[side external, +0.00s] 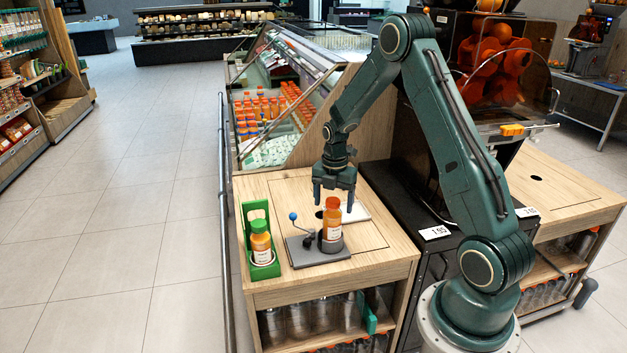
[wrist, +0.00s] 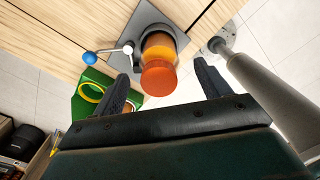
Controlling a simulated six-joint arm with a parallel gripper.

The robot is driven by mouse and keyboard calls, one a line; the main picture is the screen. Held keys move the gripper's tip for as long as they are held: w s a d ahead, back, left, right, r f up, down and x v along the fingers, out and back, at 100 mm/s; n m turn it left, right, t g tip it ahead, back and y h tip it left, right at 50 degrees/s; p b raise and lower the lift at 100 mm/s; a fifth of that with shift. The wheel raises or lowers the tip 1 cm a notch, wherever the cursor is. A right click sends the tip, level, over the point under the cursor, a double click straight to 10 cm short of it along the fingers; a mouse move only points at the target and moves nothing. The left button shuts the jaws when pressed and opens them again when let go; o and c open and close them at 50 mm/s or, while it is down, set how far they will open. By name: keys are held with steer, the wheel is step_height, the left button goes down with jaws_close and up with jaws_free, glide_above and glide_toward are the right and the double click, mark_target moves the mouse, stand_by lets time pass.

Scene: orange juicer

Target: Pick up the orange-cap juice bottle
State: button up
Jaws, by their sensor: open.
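The orange-cap juice bottle (side external: 332,228) stands upright on a grey fixture plate (side external: 304,250) with a blue-knobbed lever, on the wooden counter. My gripper (side external: 334,205) is open and points down at the bottle's cap, its fingertips near cap height in the side view. In the wrist view, the orange cap (wrist: 158,78) appears between the two spread fingers of my gripper (wrist: 163,82), with room on both sides. I see no finger touching the bottle.
The blue-knobbed lever (side external: 293,217) sticks up left of the bottle. The green carrier (wrist: 92,112) also shows in the wrist view. A glass display case (side external: 290,85) with many bottles stands behind the counter. The counter's front right corner (side external: 385,262) is bare.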

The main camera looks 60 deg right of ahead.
mark_target(332, 210)
steer(key=shift+f, duration=1.85)
steer(key=shift+c, duration=0.5)
steer(key=c, duration=1.5)
steer(key=shift+w+r, duration=0.1)
steer(key=shift+c, duration=0.2)
step_height(332, 210, up, 20)
